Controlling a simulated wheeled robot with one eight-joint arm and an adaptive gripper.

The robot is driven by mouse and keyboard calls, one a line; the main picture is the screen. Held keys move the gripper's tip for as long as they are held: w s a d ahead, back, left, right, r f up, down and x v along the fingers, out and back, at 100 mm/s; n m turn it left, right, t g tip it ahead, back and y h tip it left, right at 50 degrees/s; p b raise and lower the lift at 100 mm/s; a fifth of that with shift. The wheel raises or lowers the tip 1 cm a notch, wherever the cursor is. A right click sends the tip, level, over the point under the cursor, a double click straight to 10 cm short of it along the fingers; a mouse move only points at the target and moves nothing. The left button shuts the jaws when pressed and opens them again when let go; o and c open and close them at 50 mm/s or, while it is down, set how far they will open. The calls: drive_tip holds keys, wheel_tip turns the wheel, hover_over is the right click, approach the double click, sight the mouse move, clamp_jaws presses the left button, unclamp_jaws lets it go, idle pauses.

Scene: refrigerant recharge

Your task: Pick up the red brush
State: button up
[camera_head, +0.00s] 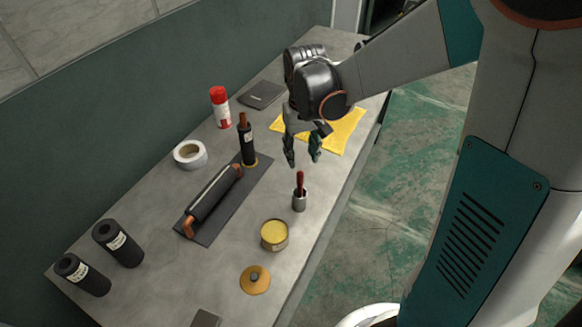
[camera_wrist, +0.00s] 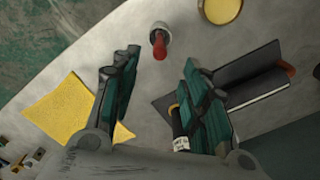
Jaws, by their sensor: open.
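The red brush (camera_head: 300,186) stands upright in a small grey metal cup (camera_head: 299,203) near the right edge of the bench. In the wrist view the red brush (camera_wrist: 160,52) points toward the camera, with the cup (camera_wrist: 160,36) around its base. My gripper (camera_head: 303,164) is open and empty, above the bench and a little behind the brush in the head view. In the wrist view my gripper (camera_wrist: 160,66) has its two fingers wide apart, and the brush shows between and beyond their tips. The brush's lower end is hidden in the cup.
A yellow-topped tin (camera_head: 274,235) and a brass disc (camera_head: 255,279) stand nearer than the cup. A black-wrapped pipe (camera_head: 214,194) lies on a dark mat (camera_head: 247,193) to the left. A dark bottle (camera_head: 247,145), a white tape roll (camera_head: 190,155) and a yellow cloth (camera_head: 345,131) lie around.

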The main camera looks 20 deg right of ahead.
drive_tip(key=b, duration=0.3)
hover_over(300, 197)
drive_tip(key=f, duration=0.8)
drive_tip(key=w+f, duration=0.1)
drive_tip(key=f, duration=0.4)
drive_tip(key=shift+d+f, duration=0.1)
clamp_jaws()
